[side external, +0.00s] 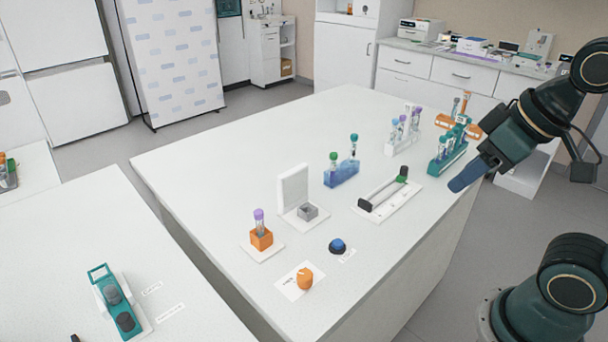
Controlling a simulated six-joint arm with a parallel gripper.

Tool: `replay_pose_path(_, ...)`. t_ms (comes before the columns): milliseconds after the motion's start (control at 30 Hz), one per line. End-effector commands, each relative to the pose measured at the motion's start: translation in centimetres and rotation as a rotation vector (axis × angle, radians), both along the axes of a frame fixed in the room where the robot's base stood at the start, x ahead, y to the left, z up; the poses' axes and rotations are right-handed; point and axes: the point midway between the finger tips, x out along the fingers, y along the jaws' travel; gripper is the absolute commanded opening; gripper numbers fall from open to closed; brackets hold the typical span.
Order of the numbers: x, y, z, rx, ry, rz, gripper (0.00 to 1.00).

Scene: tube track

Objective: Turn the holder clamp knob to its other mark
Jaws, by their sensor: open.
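An orange knob (305,279) stands on a white marked plate (288,285) near the front edge of the white table. The plate's print is too small to read, and I cannot tell which mark the knob points to. An orange block holder (261,238) sits on a white base behind and left of the knob, with a purple-capped tube (259,220) upright in it. My gripper (462,182), with blue fingers, is open and empty over the table's right edge, far to the right of the knob and higher than it.
A blue button (337,246) is close behind the knob.

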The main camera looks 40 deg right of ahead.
Motion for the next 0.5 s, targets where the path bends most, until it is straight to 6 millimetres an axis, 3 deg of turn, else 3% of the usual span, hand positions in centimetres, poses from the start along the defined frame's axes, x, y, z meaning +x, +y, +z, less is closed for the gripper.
replay_pose_path(267,1.9,1.2,-0.1,-0.029,0.032,0.14,0.48)
replay_pose_path(500,5.3,3.6,-0.8,-0.071,0.078,0.406,0.48)
